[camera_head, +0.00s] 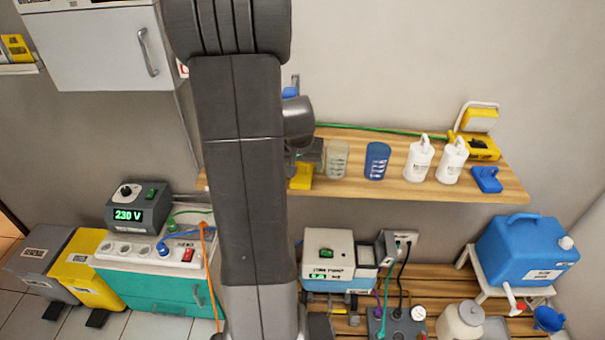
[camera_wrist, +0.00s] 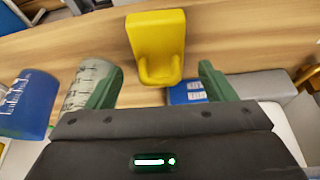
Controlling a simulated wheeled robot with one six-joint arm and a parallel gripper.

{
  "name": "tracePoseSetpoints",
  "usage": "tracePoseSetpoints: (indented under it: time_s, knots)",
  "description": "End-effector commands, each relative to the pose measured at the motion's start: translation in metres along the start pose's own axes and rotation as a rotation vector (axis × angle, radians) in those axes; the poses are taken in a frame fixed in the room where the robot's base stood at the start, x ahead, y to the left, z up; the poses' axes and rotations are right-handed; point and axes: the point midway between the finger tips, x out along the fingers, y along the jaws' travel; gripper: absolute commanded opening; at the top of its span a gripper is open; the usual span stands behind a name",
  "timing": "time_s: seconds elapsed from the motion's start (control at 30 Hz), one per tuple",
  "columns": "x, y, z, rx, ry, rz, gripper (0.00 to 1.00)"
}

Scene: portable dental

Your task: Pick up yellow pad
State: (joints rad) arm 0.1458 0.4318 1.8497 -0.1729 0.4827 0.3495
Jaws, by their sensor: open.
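A yellow pad-like piece (camera_wrist: 157,40) with a flat back and a curved, cupped near end is on the wooden shelf. It lies ahead of and between my gripper's (camera_wrist: 160,70) two green fingers in the wrist view. The fingers are spread apart with nothing held between them. In the head view a yellow piece (camera_head: 301,178) shows at the shelf's front edge, partly hidden by my arm. My gripper is mostly hidden behind the arm there. Whether the fingertips are level with the yellow piece or above it, I cannot tell.
A clear measuring glass (camera_wrist: 86,82) stands close beside the left finger, with a blue cup (camera_wrist: 24,105) farther left. White bottles (camera_head: 419,160) and a blue holder (camera_head: 486,180) stand farther along the wooden shelf (camera_head: 390,188). Equipment fills the area below.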

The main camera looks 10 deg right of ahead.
Motion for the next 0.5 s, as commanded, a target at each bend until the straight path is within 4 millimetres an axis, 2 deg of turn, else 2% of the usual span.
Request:
tracePoseSetpoints:
  time_s: [0.17,0.43,0.5]
  knots:
    - [0.016,0.001,0.0,-0.001,-0.001,0.001,0.76]
    - [0.018,0.001,-0.001,0.0,0.002,0.0,0.76]
    - [0.018,0.001,-0.001,0.0,0.002,0.0,0.65]
